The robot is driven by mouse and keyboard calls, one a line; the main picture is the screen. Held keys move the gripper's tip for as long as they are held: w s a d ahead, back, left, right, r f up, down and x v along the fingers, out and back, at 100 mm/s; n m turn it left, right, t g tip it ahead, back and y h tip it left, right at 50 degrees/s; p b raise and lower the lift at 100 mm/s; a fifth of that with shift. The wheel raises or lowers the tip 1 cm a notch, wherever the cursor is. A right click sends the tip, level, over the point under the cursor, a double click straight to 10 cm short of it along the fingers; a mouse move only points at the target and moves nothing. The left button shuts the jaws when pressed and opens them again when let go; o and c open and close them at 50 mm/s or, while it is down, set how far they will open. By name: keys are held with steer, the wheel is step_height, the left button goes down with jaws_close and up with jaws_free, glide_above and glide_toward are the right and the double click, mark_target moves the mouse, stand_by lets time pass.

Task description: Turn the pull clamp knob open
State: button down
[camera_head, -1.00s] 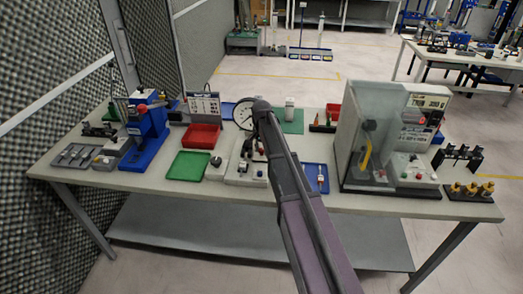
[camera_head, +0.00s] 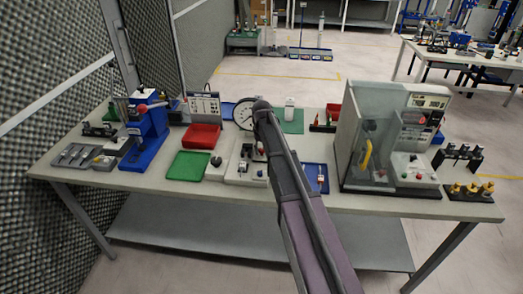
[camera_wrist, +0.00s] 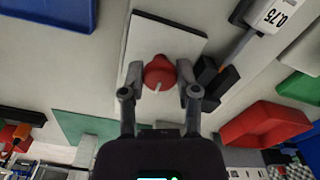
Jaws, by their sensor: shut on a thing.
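A round red knob (camera_wrist: 160,70) with a short pale pin shows in the wrist view, in front of a white plate (camera_wrist: 190,42). My gripper (camera_wrist: 160,78) has one finger on each side of this knob and is shut on it. The pin points back toward the palm. In the head view my arm hides the gripper and most of the knob's surroundings. A pale fixture base (camera_head: 243,178) shows there just left of my arm, below the dial gauge (camera_head: 244,113).
The head view shows a green tray (camera_head: 187,165), red bin (camera_head: 201,136), blue tray (camera_head: 323,178) and clear-walled test machine (camera_head: 357,130) around the arm.

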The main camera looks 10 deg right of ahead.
steer(key=n, duration=0.4)
steer(key=shift+n, duration=2.3)
steer(key=shift+c, duration=1.7)
jaws_free()
steer(key=shift+m, duration=0.3)
